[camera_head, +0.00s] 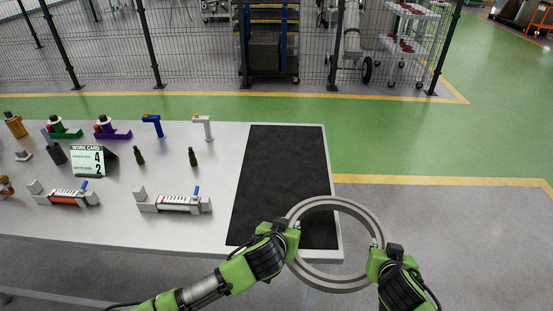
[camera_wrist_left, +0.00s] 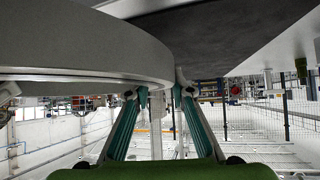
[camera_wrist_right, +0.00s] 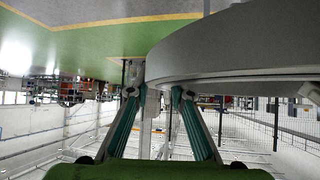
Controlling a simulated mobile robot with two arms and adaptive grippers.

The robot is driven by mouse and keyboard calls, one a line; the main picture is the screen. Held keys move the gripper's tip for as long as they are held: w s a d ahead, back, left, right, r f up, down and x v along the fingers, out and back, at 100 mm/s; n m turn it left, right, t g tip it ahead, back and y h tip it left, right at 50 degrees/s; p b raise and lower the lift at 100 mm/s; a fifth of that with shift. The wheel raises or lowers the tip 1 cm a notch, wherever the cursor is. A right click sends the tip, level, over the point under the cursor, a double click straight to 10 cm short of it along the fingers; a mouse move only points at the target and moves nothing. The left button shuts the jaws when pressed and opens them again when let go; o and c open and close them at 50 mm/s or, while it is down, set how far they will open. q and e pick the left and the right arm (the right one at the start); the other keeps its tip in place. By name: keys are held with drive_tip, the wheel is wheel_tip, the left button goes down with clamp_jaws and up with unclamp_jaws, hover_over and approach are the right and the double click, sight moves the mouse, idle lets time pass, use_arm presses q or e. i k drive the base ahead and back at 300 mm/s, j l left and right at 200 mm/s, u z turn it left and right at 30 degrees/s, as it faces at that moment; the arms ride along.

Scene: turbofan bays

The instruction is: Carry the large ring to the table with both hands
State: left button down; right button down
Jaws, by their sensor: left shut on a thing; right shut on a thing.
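The large ring (camera_head: 330,281) is a grey metal hoop, seen in the head view in front of the table's right end. Its left part overlaps the black mat (camera_head: 285,180) in the picture; its right part is over the floor. My left gripper (camera_head: 288,232) is shut on the ring's left side. My right gripper (camera_head: 378,252) is shut on its right side. The ring also fills the upper left of the left wrist view (camera_wrist_left: 80,45) and the upper right of the right wrist view (camera_wrist_right: 240,45). The white table (camera_head: 200,235) extends to the left.
On the table left of the mat are a work card (camera_head: 87,161), two dark bottle-shaped items, two clamp-like fixtures (camera_head: 175,203) and several coloured tools. The mat is bare. A wire fence (camera_head: 200,45) stands behind, across green floor. Grey floor lies open at the right.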

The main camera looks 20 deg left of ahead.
sight(285, 172)
drive_tip(key=i+j, duration=1)
drive_tip(key=j, duration=0.1)
